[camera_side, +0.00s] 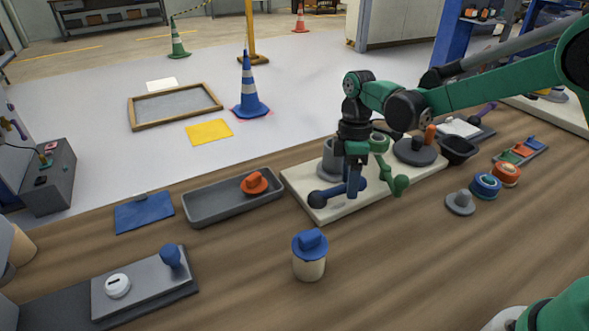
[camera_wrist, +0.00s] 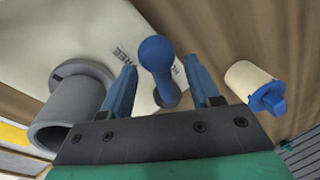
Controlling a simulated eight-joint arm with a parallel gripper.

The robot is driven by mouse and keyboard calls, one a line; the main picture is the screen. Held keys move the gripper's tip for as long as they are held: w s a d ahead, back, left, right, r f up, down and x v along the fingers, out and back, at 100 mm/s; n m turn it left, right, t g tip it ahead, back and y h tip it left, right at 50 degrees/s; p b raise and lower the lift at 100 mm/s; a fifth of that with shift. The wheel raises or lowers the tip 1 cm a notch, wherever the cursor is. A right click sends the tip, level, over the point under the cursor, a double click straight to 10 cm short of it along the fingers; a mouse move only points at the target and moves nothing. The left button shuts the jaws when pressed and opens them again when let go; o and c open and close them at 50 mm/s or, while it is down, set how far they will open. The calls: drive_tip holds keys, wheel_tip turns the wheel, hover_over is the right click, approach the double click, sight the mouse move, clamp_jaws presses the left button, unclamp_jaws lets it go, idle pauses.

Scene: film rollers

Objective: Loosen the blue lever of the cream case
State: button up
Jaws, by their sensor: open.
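The cream case (camera_side: 300,181) is a flat cream block on the bench, and its top fills the upper left of the wrist view (camera_wrist: 95,35). Its blue lever (camera_side: 318,199) ends in a round ball and lies low along the case's near side. In the wrist view the lever (camera_wrist: 157,53) sits between my two fingers, with a visible gap on each side. My gripper (camera_side: 353,188) is open and points down over the lever; it also shows in the wrist view (camera_wrist: 165,85). Printed letters, partly hidden, show beside the lever.
A grey cylinder (camera_wrist: 63,123) stands close left of my fingers in the wrist view. A cream jar with a blue cap (camera_side: 309,256) stands in front of the case. A grey tray (camera_side: 220,204) with an orange knobbed piece (camera_side: 254,183) lies to the left.

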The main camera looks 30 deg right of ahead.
drive_tip(key=shift+w+d+r, duration=0.1)
drive_tip(key=shift+w+r, duration=0.05)
drive_tip(key=shift+r, duration=0.85)
drive_tip(key=shift+w+d+r, duration=0.1)
drive_tip(key=shift+w+r, duration=0.05)
drive_tip(key=shift+r, duration=0.8)
drive_tip(key=shift+s+r, duration=0.2)
drive_tip(key=shift+r, duration=0.1)
drive_tip(key=s+d+r+m+t+h, duration=0.1)
drive_tip(key=s+r+m+t, duration=0.3)
drive_tip(key=s+m+t, duration=0.4)
drive_tip(key=shift+s+d+r+m+t, duration=0.2)
drive_tip(key=shift+s+d+m+t, duration=0.3)
drive_tip(key=shift+s+m, duration=1.15)
drive_tip(key=shift+w+d+m, duration=0.1)
drive_tip(key=shift+w+m, duration=0.35)
